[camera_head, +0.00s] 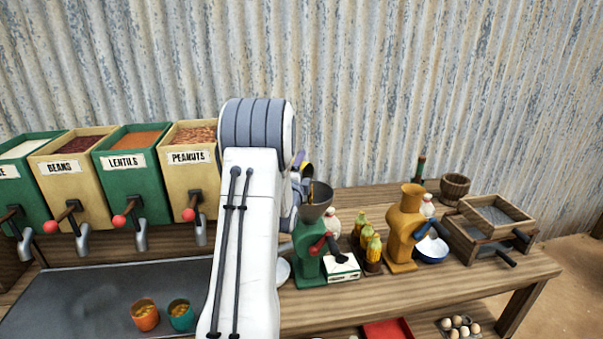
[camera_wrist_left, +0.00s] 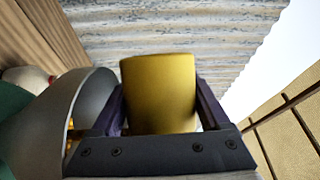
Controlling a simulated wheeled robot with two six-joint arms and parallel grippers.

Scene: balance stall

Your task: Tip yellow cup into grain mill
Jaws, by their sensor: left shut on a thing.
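The yellow cup (camera_wrist_left: 158,92) is held between the fingers of my left gripper (camera_wrist_left: 160,105), its side facing the wrist camera. In the wrist view the hopper (camera_wrist_left: 85,100) is close at the left of the gripper. My right gripper is not in view.
An orange mill (camera_head: 405,230), yellow bottles (camera_head: 373,250) and a blue-rimmed bowl (camera_head: 432,248) stand right of the green mill. Grain bins (camera_head: 135,165) line the left. Orange (camera_head: 145,315) and teal (camera_head: 180,314) cups stand on the dark mat. The table front right is clear.

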